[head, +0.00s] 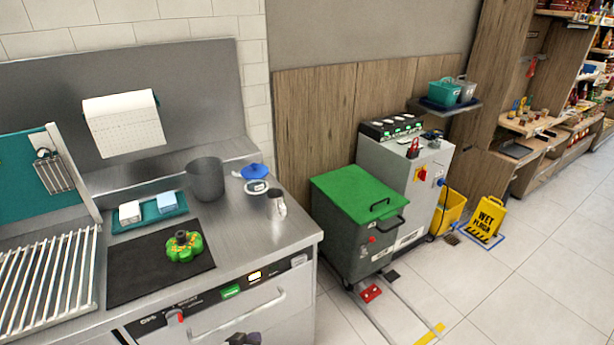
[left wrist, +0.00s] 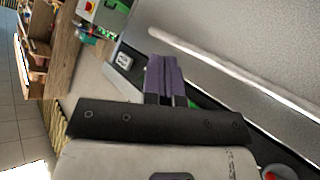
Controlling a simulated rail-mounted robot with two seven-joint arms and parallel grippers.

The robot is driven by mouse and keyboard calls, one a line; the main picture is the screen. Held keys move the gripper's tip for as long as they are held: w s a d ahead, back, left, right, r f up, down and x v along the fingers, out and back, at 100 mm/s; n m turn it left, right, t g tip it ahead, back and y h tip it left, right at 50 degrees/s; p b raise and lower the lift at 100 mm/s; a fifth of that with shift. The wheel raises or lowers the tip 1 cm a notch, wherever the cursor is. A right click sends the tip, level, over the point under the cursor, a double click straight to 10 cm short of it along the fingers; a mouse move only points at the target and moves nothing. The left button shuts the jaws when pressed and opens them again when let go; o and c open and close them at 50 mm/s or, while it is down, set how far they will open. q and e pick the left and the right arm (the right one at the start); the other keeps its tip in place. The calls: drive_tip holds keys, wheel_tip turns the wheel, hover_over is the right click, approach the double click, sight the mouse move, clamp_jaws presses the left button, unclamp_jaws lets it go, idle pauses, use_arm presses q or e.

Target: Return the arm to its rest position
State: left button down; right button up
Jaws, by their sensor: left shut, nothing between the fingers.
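My left gripper (head: 243,339) shows at the bottom edge of the head view, low in front of the steel counter's front face. Only its dark, purplish tip is in the picture; the rest is cut off. In the left wrist view its purple fingers (left wrist: 165,80) are together with nothing between them. They point toward the counter's front, near a long pale bar handle (left wrist: 235,72). The handle also shows in the head view (head: 238,318). I cannot tell the exact gap between them. My right gripper is in neither view.
The steel counter (head: 245,225) holds a black mat (head: 130,285) with a green, dark-topped object (head: 183,246), a grey pot (head: 205,179), a metal jug (head: 276,204) and a teal tray (head: 150,222). A green-lidded bin (head: 345,230) stands right of it. Tiled floor (head: 540,285) lies open farther right.

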use_arm(q)
drive_tip(key=s+a+r+m+g+y, duration=0.25)
drive_tip(key=s+r, duration=0.25)
drive_tip(key=r, duration=0.4)
drive_tip(key=s+a+r+y, duration=0.1)
drive_tip(key=s+a, duration=0.1)
drive_tip(key=s, duration=0.5)
drive_tip(key=s+a+r+y, duration=0.1)
drive_tip(key=s+r, duration=0.1)
drive_tip(key=s, duration=0.4)
drive_tip(key=s+a+f+n+g, duration=0.15)
drive_tip(key=s+f, duration=0.25)
drive_tip(key=s, duration=0.6)
drive_tip(key=s+f+g, duration=0.3)
drive_tip(key=s+f, duration=0.1)
drive_tip(key=s, duration=0.6)
wheel_tip(320, 180, up, 38)
drive_tip(key=p, duration=3.8)
drive_tip(key=shift+w+p, duration=0.35)
drive_tip(key=shift+p, duration=0.05)
drive_tip(key=shift+a, duration=0.1)
